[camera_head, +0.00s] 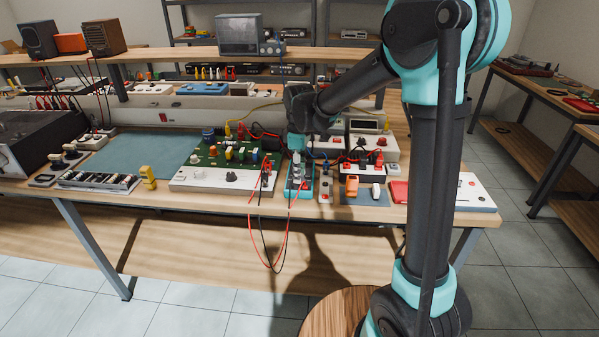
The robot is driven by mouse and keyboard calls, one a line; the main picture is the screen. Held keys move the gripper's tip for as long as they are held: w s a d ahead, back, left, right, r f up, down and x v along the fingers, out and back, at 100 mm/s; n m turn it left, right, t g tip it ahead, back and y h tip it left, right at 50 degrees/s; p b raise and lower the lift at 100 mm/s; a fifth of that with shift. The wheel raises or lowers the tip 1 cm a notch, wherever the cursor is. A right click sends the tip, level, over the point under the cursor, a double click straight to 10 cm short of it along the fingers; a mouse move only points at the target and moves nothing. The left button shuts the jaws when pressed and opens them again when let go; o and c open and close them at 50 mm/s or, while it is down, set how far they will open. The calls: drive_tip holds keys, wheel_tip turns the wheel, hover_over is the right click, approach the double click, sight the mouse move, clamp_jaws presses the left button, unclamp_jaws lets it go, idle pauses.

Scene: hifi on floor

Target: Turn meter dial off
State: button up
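A small dark meter with a teal casing (299,190) lies near the front edge of the workbench, at the middle of the head view. Its dial is hidden or too small to make out beneath my gripper. My gripper (298,162) points down over the upper part of the meter. I cannot tell whether it touches the dial, or whether its fingers are open or shut.
A green circuit board on a white base (222,181) stands left of the meter. Red and black leads (267,262) loop over the bench's front edge. An orange block (352,185) and white boxes crowd the right. A blue-green mat (150,150) is mostly clear.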

drive_tip(key=shift+o, duration=0.4)
wheel_tip(320, 180, up, 12)
idle(0.5)
